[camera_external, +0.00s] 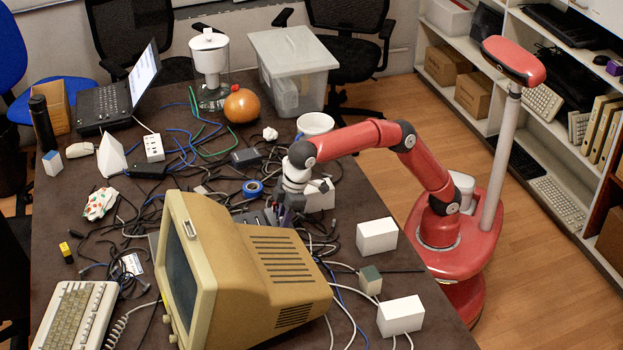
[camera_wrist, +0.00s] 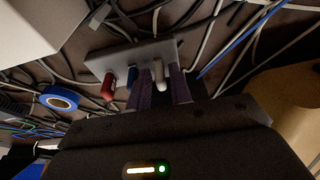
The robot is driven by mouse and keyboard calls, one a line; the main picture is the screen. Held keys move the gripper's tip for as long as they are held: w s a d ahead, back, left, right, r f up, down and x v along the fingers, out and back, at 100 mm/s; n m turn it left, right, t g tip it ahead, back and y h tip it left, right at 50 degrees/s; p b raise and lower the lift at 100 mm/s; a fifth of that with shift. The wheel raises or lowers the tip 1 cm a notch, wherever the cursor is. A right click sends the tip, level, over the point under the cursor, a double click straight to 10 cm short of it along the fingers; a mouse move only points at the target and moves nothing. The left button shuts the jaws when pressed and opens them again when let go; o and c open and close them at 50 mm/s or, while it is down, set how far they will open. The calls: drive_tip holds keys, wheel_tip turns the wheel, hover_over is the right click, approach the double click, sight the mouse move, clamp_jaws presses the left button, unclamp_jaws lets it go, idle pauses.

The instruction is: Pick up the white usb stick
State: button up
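The white usb stick (camera_wrist: 158,72) stands in a grey usb hub (camera_wrist: 108,59) in the wrist view, with a red stick (camera_wrist: 108,86) and a blue stick (camera_wrist: 132,77) to its left. My gripper (camera_wrist: 162,88) has its two dark purple fingers at the hub, one on each side of the white stick. The fingers look apart, with a small gap beside the stick.
The beige computer (camera_external: 270,255) stands close in front of my gripper. A white box (camera_external: 319,197) is just to its right. Tangled cables and a blue tape roll (camera_external: 253,187) surround the hub. More white boxes (camera_external: 377,236) lie along the table's right side.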

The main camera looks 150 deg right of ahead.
drive_tip(key=shift+f, duration=0.3)
drive_tip(key=shift+c, duration=0.4)
clamp_jaws()
drive_tip(key=shift+r, duration=0.15)
